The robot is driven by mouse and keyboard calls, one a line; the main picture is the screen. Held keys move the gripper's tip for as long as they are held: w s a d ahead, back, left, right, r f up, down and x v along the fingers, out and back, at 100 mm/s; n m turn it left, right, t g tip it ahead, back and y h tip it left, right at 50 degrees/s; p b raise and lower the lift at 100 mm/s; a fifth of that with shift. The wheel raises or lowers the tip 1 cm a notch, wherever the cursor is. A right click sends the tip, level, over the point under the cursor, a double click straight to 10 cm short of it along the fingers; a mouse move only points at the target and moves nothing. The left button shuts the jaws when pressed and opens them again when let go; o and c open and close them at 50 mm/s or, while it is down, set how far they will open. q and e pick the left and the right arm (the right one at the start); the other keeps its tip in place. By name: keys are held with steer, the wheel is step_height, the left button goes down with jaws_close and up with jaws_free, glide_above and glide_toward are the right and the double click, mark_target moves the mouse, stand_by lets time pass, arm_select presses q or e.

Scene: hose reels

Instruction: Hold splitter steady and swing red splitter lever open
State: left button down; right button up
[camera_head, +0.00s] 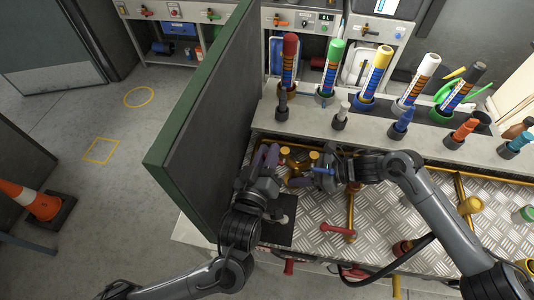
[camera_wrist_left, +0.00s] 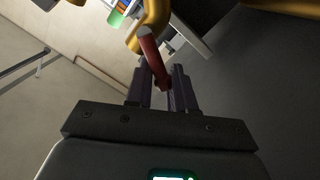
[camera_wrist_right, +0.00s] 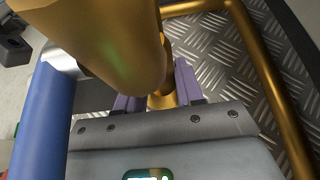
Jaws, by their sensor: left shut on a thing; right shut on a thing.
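The brass splitter (camera_head: 290,157) is at the left end of the workbench, beside the green-edged panel, partly hidden by my grippers. My left gripper (camera_head: 268,153) is at its left side. In the left wrist view, the red lever (camera_wrist_left: 152,58) runs between my left gripper's (camera_wrist_left: 162,82) purple fingers, which are shut on it. My right gripper (camera_head: 312,176) comes from the right. In the right wrist view, my right gripper (camera_wrist_right: 158,95) is shut on a brass part of the splitter (camera_wrist_right: 105,40), just under its large rounded body. The red lever is hidden in the head view.
The dark panel (camera_head: 205,120) stands close to my left arm. A brass pipe with a red handle (camera_head: 338,230) is on the metal tread plate (camera_head: 385,215). A shelf behind holds several coloured nozzles. In the right wrist view, a blue bar (camera_wrist_right: 42,120) is close at left.

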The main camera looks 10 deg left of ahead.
arm_select(q)
steer(key=shift+d+m, duration=0.1)
steer(key=shift+m, duration=0.4)
steer(key=c, duration=1.1)
jaws_free()
steer(key=shift+r, duration=0.1)
steer(key=s, duration=0.8)
steer(key=s+a, duration=0.1)
steer(key=s, duration=0.3)
